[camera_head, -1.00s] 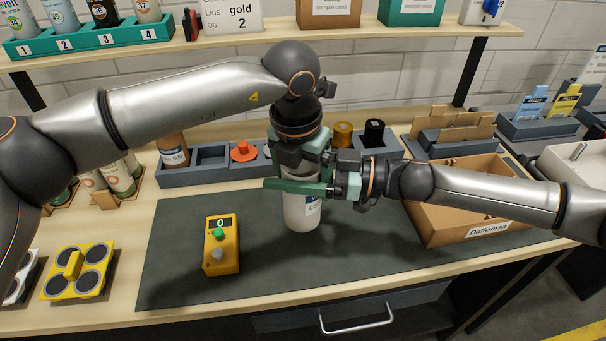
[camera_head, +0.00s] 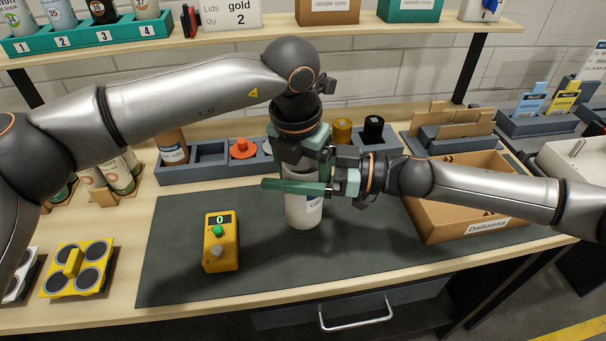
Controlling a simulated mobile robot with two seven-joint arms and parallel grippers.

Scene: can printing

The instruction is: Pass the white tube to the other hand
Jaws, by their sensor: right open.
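The white tube (camera_head: 302,211) is upright over the dark mat (camera_head: 380,250), near the middle of the view. My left gripper (camera_head: 301,157) comes down from above and is shut on its upper part. My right gripper (camera_head: 303,178) reaches in from the right with its jaws open around the tube, just below the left fingers. One green right finger passes in front of the tube. The fingers hide the tube's top and middle; part of a label shows below them. I cannot tell whether its bottom touches the mat.
A yellow button box (camera_head: 221,255) stands on the mat to the left. A grey rack (camera_head: 190,174) with coloured lids is behind the grippers. A cardboard box (camera_head: 470,235) is under my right arm. The front middle of the mat is clear.

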